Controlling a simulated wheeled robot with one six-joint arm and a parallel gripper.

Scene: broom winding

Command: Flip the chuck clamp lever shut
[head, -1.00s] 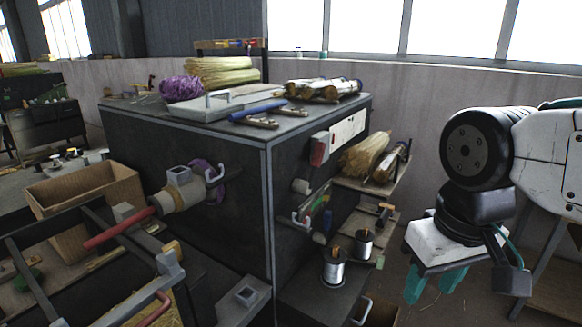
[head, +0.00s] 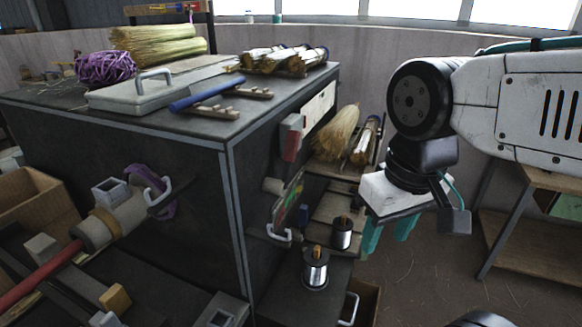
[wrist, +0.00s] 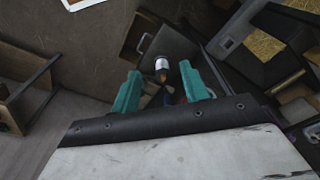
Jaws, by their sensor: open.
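A cream cylindrical chuck (head: 112,222) projects from the dark cabinet's front face at left in the head view, with a red rod (head: 42,273) running from it to the lower left. A pale handle-like piece (head: 157,193) by a purple part (head: 150,178) sits just right of the chuck; I cannot tell for sure whether it is the clamp lever. My gripper (head: 387,238) is at right, far from the chuck, teal fingers pointing down. In the wrist view my gripper (wrist: 162,92) is open and empty. The chuck is not clearly identifiable there.
The cabinet (head: 190,135) carries a grey lidded box (head: 160,90), a blue-handled tool (head: 207,95) and straw bundles (head: 158,45). Side shelves hold wire spools (head: 315,268) and a straw bundle (head: 335,135). A cardboard box (head: 32,205) is at far left. Floor right of the shelves is mostly clear.

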